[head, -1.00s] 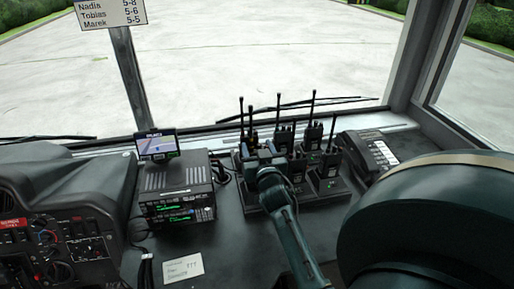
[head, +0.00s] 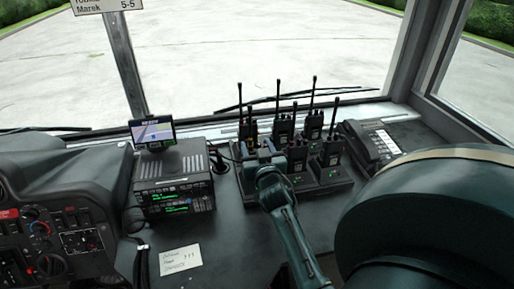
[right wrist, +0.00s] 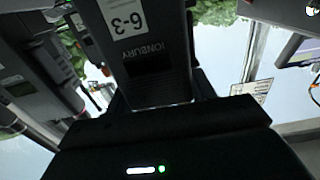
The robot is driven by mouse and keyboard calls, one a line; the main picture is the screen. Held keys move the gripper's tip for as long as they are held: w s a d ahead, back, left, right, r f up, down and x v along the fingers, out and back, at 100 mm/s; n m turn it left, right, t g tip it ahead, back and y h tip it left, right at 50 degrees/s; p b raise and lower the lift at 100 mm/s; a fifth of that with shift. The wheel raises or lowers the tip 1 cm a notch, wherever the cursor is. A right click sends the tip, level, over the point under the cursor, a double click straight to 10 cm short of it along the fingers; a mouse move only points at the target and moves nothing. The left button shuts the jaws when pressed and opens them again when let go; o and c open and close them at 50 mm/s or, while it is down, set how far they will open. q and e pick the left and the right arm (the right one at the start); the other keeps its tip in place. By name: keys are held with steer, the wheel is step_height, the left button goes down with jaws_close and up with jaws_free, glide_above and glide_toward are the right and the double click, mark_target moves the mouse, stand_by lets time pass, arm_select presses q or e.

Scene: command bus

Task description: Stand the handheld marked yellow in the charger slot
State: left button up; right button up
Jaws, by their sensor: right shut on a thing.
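My right gripper (head: 262,165) is at the left end of the charger (head: 328,187), a black base with several slots. It is shut on a black handheld. In the right wrist view the held handheld (right wrist: 150,65) fills the top middle, with a white label reading 6-3 upside down. In the head view it is mostly hidden behind my gripper. I cannot tell whether its foot is in a slot. Several other black handhelds (head: 332,150) with antennas stand upright in the charger. A small yellowish mark shows near the left antennas. My left gripper is not in view.
A desk phone (head: 372,145) is right of the charger. A stacked radio unit (head: 176,185) with a small screen (head: 152,132) on top is to the left. A paper note (head: 180,259) lies on the dash. The windscreen is behind.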

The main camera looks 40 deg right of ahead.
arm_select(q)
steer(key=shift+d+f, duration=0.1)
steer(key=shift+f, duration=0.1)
arm_select(e)
steer(key=shift+f, duration=0.2)
stand_by(0.4)
steer(key=o, duration=1.5)
steer(key=shift+f, duration=0.1)
steer(key=shift+f, duration=0.1)
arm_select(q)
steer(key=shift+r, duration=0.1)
